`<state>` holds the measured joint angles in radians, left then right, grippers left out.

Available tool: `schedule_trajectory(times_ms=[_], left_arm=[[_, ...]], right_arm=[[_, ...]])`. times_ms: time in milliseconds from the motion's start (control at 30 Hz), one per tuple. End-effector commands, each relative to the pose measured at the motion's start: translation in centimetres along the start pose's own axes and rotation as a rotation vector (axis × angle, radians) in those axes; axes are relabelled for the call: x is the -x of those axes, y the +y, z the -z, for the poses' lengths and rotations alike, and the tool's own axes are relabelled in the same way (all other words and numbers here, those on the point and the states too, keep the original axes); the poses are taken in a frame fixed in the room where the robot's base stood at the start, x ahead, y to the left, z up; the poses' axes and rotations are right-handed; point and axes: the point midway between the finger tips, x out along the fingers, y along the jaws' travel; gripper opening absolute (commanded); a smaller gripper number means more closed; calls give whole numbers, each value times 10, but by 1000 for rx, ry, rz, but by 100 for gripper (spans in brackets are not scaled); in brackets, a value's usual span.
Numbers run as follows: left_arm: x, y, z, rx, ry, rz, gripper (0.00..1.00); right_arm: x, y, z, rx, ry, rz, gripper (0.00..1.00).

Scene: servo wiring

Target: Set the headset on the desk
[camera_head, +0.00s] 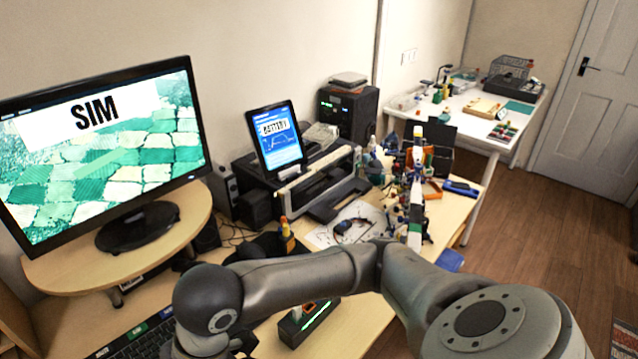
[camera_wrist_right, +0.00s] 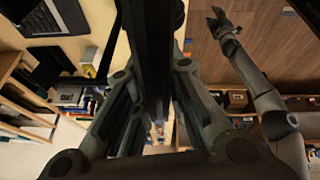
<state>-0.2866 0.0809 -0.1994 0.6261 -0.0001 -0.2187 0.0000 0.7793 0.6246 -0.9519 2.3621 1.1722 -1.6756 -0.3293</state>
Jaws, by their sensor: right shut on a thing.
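My right gripper (camera_wrist_right: 158,125) is shut on a dark, band-like thing, which I take to be the headset (camera_wrist_right: 155,50). It runs up from between the fingers to the top edge of the right wrist view, and its full shape cannot be made out. In the head view my right arm crosses the front of the desk (camera_head: 360,325); its gripper is hidden below the arm at the lower left. My left gripper (camera_wrist_right: 222,24) shows at the top of the right wrist view, apart from the held thing, with its fingers spread and nothing visible between them.
A monitor (camera_head: 110,140) stands on a raised shelf at left. Several small parts and tools crowd the desk's right side. A black tray (camera_head: 308,322) lies near the front; bare wood shows around it.

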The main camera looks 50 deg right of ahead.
Motion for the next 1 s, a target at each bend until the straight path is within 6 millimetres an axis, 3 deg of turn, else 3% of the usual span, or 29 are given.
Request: schedule_trajectory(times_ms=[167,367,567,767,900,1000], left_arm=[[-2,2,17,2,23,-2,40],[1,6,-16,1,-23,-7,40],[10,5,-39,-1,-59,-6,40],[17,2,-19,-1,-30,-3,40],[20,0,2,-1,2,0,40],[22,-1,4,-1,4,0,40]], right_arm=[[-2,-8,5,19,3,4,0],[-3,-2,0,13,1,5,0],[-16,33,-24,8,0,6,0],[-31,70,-49,11,1,6,0],[-55,86,-68,11,2,7,0],[-67,95,-78,13,1,6,0]])
